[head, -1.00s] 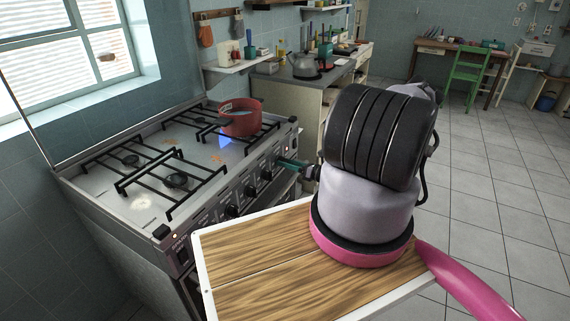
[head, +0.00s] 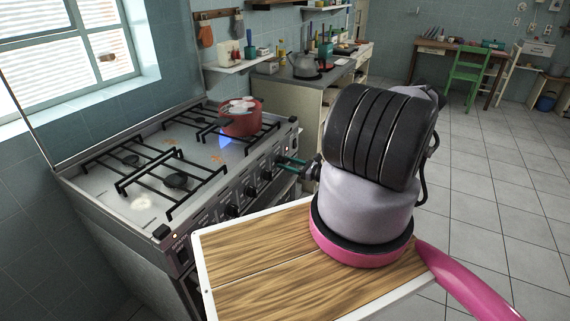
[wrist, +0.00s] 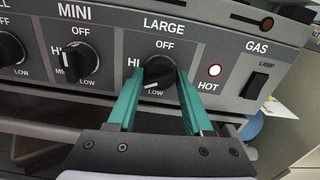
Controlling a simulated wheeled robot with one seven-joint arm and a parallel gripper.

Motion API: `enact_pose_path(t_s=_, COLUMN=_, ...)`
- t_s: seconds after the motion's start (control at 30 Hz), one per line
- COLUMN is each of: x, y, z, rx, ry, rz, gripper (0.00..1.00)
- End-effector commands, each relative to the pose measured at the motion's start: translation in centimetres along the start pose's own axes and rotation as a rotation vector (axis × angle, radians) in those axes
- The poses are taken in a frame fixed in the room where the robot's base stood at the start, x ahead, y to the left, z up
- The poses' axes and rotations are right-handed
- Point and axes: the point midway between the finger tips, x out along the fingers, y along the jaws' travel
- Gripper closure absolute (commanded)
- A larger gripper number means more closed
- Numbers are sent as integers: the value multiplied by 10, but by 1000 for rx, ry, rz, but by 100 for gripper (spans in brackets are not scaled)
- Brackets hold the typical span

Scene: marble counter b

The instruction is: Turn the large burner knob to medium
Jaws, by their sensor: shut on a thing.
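The large burner knob (wrist: 160,72) is black and sits under the "LARGE" label in the wrist view, with OFF above, HI at left and LOW below. Its white mark is at the lower left, between HI and LOW and nearer LOW. My gripper (wrist: 164,78) has its teal fingers on both sides of this knob, shut on it. In the head view my gripper (head: 289,162) reaches the right end of the stove's front panel; the knob is mostly hidden there.
The mini burner knob (wrist: 81,60) is just left of the large one. The stove (head: 110,181) has several other knobs. Tiled floor (head: 480,190) is open at right.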

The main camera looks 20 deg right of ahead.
Motion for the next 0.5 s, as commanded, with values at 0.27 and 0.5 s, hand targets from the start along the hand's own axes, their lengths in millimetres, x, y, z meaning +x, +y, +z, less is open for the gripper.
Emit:
enact_pose_path(t_s=0.27, x=0, y=0, z=0, rx=-17, ry=1, rz=0, gripper=80)
enact_pose_path(t_s=0.5, x=-1, y=0, z=0, rx=-248, ry=1, rz=0, gripper=80)
